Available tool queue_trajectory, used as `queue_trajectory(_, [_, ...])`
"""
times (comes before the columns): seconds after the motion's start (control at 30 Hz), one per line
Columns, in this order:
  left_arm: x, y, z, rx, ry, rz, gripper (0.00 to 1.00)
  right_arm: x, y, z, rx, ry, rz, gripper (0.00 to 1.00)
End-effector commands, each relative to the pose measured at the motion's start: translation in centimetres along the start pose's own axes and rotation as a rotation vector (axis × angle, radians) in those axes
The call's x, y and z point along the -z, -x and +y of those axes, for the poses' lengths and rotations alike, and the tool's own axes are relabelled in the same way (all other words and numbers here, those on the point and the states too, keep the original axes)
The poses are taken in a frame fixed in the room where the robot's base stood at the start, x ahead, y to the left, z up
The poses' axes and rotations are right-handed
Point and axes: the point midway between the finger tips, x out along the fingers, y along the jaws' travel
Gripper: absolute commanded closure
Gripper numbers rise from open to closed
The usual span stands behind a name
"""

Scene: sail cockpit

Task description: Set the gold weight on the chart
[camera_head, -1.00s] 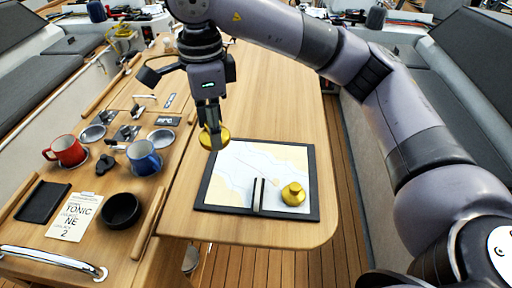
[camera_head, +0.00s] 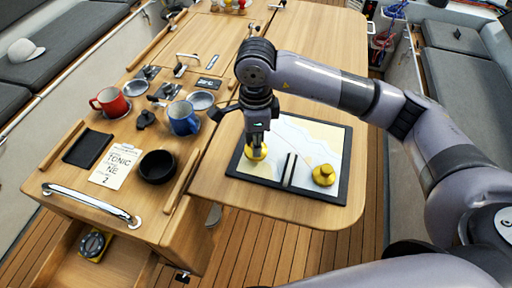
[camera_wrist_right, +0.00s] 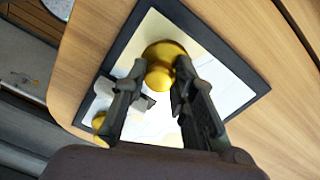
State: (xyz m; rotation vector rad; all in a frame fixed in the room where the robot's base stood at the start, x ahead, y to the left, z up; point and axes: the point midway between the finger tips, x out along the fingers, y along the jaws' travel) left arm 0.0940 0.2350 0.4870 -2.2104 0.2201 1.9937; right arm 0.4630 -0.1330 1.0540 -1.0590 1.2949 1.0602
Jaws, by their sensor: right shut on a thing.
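The chart (camera_head: 322,136) lies flat in a dark-framed board on the wooden table and also shows in the right wrist view (camera_wrist_right: 215,75). My right gripper (camera_head: 256,139) points down over its left part. It is shut on the knob of a gold weight (camera_head: 256,153), which is upright. The wrist view shows this gold weight (camera_wrist_right: 163,52) between the fingertips (camera_wrist_right: 156,78), over the chart. I cannot tell whether its base touches the chart. A second gold weight (camera_head: 324,175) stands on the chart's right part. My left gripper is not in view.
A dark and light ruler-like bar (camera_head: 289,170) lies on the chart between the weights. Left of the board are a blue mug (camera_head: 183,118), a red mug (camera_head: 111,103), a black bowl (camera_head: 157,167) and a note card (camera_head: 115,164). The table beyond the chart is clear.

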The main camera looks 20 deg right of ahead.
Motion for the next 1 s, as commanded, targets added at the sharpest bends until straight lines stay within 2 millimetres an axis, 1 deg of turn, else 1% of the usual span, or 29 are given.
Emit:
queue_trajectory(0.07, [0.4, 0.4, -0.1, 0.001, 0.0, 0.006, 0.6, 0.1, -0.8, 0.0, -0.002, -0.002, 0.002, 1.0])
queue_trajectory(0.2, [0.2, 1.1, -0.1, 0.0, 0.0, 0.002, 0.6, 0.0, -2.9, 0.1, -0.004, -0.001, 0.001, 1.0])
queue_trajectory(0.3, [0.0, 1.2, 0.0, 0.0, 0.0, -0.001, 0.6, 0.1, -4.0, 0.1, -0.004, -0.001, 0.002, 1.0])
queue_trajectory(0.4, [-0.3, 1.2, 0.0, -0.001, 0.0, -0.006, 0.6, 0.1, -4.5, 0.2, -0.007, 0.001, 0.004, 1.0])
queue_trajectory(0.53, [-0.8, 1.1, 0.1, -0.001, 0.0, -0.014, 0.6, 0.1, -4.7, 0.3, -0.01, 0.001, 0.005, 1.0])
queue_trajectory(0.57, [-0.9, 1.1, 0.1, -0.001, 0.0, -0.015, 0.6, 0.1, -4.7, 0.4, -0.012, 0.001, 0.006, 0.73])
queue_trajectory(1.0, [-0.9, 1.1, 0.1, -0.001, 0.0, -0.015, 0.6, 0.2, -4.7, 0.3, -0.011, -0.001, 0.009, 0.44])
